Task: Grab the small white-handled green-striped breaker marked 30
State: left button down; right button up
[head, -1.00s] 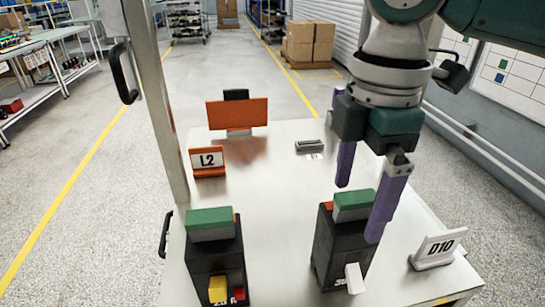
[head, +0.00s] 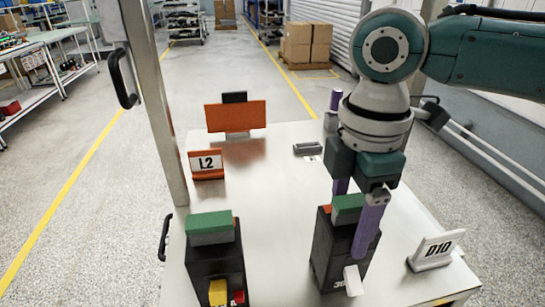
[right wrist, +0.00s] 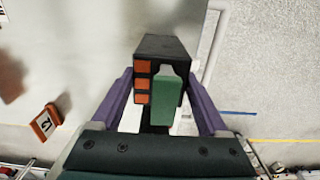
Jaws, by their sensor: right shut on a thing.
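The breaker (head: 327,250) marked 30 stands upright on the white table, black with a green block (head: 347,203) on top and a small white handle (head: 353,281) low on its front. My right gripper (head: 351,223) is shut on it from above. One purple finger lies along its right side; the other is partly hidden behind it. The right wrist view shows the black body (right wrist: 178,46), green block (right wrist: 152,97) and orange parts between the fingers. No green stripe can be made out. My left gripper is not in view.
A similar black breaker (head: 213,268) with a green top and yellow handle (head: 218,292) stands to the left. A white D10 sign (head: 434,250) is at right, an orange L2 sign (head: 206,164) at left. An upright post (head: 162,130) rises at the table's left edge.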

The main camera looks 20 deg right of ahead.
grip_shut()
jog(key=shift+r, duration=0.15)
